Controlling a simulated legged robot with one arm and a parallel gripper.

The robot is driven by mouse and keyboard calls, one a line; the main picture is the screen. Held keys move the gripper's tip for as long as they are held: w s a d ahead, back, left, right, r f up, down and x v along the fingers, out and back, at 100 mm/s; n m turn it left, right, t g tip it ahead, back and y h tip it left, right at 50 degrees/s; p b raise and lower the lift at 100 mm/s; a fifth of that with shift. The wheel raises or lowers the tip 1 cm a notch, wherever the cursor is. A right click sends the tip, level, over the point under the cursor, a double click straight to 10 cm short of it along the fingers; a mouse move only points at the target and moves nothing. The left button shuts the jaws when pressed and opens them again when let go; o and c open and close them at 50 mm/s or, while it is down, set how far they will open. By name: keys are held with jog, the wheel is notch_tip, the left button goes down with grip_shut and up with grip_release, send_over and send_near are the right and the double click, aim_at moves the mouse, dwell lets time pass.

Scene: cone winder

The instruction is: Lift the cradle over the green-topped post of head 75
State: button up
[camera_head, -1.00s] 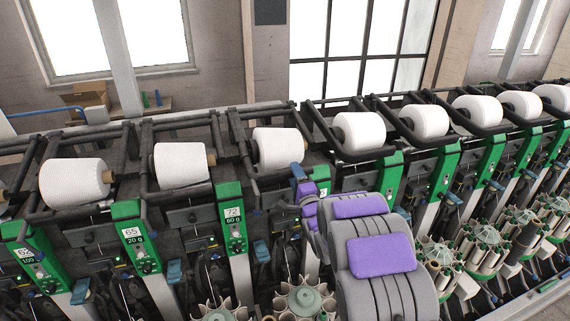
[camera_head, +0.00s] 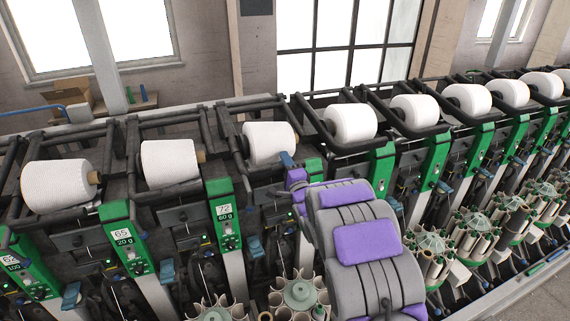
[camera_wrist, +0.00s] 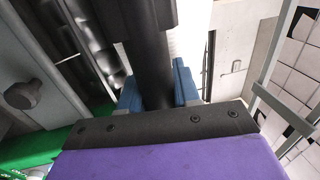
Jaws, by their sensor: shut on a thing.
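My gripper (camera_head: 288,161) has blue fingers on either side of a dark round bar of the cradle (camera_wrist: 150,55), seen in the wrist view (camera_wrist: 158,92). The bar runs up and away between the fingers. A white yarn cone (camera_head: 268,142) sits by this cradle, above and left of my gripper. The green-topped post (camera_head: 315,168) right after post 72 stands just right of my gripper; my purple and grey arm hides its lower part and any number, so 75 cannot be read. Green also shows at the lower left in the wrist view (camera_wrist: 40,143).
Posts 72 (camera_head: 223,212) and 65 (camera_head: 123,238) stand to the left, each with its own cone and dark cradle. More heads run to the right, with bobbin magazines (camera_head: 478,225) in front. Floor is clear at the lower right.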

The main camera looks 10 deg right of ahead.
jog(key=shift+a+f, duration=0.1)
jog(key=shift+f, duration=0.05)
grip_shut()
jog(key=r+p, duration=0.1)
jog(key=r, duration=0.1)
jog(key=r+g+p, duration=0.1)
jog(key=r+p, duration=0.1)
jog(key=r, duration=0.1)
jog(key=s+r+g+p, duration=0.1)
jog(key=r+p, duration=0.1)
jog(key=r, duration=0.1)
jog(key=shift+r, duration=0.1)
jog(key=shift+g, duration=0.3)
jog(key=shift+f, duration=0.2)
jog(key=shift+o, duration=2.2)
grip_release()
jog(key=shift+o, duration=1.3)
